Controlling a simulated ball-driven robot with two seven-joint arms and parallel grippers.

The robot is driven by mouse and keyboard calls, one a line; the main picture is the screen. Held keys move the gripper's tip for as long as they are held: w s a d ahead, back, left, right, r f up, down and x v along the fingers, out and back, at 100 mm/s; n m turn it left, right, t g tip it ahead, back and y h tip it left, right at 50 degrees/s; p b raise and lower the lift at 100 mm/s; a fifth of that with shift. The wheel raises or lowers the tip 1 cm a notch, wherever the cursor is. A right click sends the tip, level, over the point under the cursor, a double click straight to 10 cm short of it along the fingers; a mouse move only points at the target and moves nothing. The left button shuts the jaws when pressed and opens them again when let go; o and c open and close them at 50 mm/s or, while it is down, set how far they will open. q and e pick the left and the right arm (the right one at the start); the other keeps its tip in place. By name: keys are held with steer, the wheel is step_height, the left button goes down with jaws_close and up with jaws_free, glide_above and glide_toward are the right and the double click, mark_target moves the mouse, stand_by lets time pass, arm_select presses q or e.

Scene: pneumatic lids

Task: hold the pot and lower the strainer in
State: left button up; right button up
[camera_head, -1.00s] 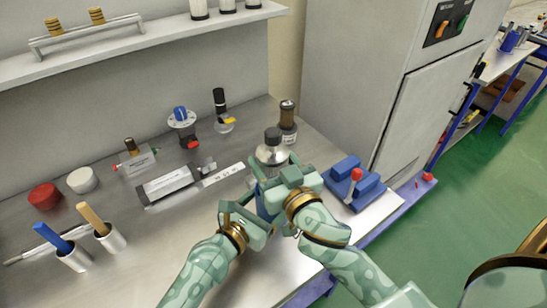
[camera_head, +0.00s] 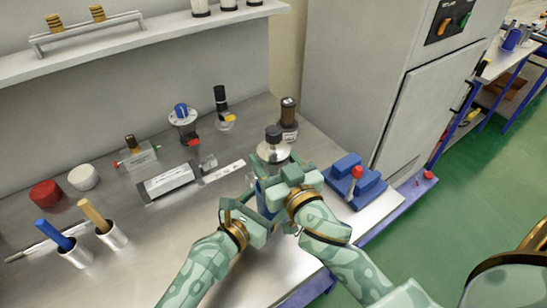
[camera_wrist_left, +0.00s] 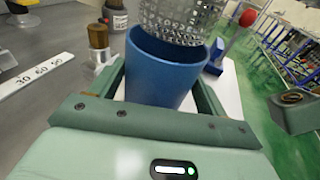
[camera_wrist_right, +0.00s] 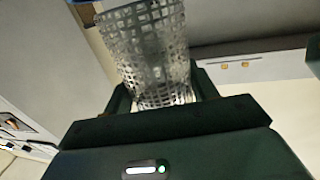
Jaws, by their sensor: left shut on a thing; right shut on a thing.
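A blue pot (camera_wrist_left: 160,72) stands between the fingers of my left gripper (camera_wrist_left: 165,90), which is shut on it. In the head view only a strip of the pot (camera_head: 263,200) shows between my grippers. A metal mesh strainer (camera_wrist_right: 148,52) is in my right gripper (camera_wrist_right: 165,92), which is shut on it. In the left wrist view the strainer (camera_wrist_left: 180,18) is over the pot's mouth, with its lower end overlapping the opening. I cannot tell whether that end is inside the rim. In the head view my grippers hide most of both.
A blue block with a red knob (camera_head: 357,172) stands right of my grippers. The bench front is clear.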

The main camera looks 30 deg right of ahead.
steer(key=shift+f, duration=3.2)
steer(key=o, duration=1.2)
steer(key=shift+c, duration=0.2)
steer(key=shift+f, duration=0.1)
steer(key=s, duration=1.2)
